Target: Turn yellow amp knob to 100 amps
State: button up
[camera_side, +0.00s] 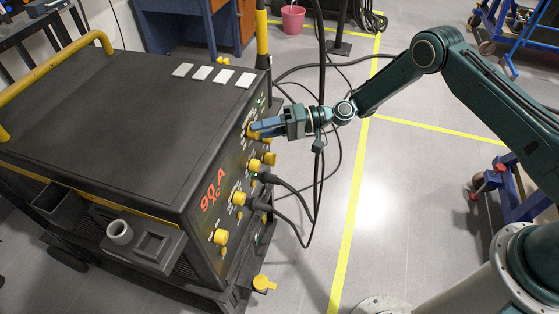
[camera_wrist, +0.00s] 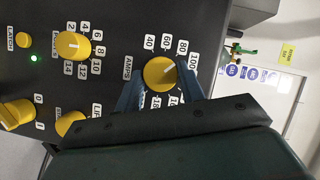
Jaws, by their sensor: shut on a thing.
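The yellow amp knob (camera_wrist: 160,73) sits on the black front panel in the wrist view, with 40, 60, 80 and 100 printed around it. Its dark pointer mark appears to point between 80 and 100. My gripper (camera_wrist: 160,88) is shut on the knob, with one blue finger on each side; the lower labels are partly hidden by it. In the side view, my gripper (camera_side: 257,128) meets the amp knob (camera_side: 249,130) high on the panel. The red display (camera_side: 212,190) reads 90 A.
Other yellow knobs (camera_wrist: 72,45) are close by on the panel. A green light (camera_wrist: 34,58) is lit. Black cables (camera_side: 295,190) plug into the panel below my gripper and loop to the floor. The floor to the right is mostly open.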

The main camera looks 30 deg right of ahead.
jog(key=shift+f+m+t+y, duration=0.1)
jog(key=shift+m+t+y, duration=0.2)
jog(key=shift+m+y, duration=0.75)
jog(key=shift+m+h, duration=0.25)
jog(key=shift+m, duration=0.1)
jog(key=o, duration=0.7)
jog(key=shift+d, duration=0.1)
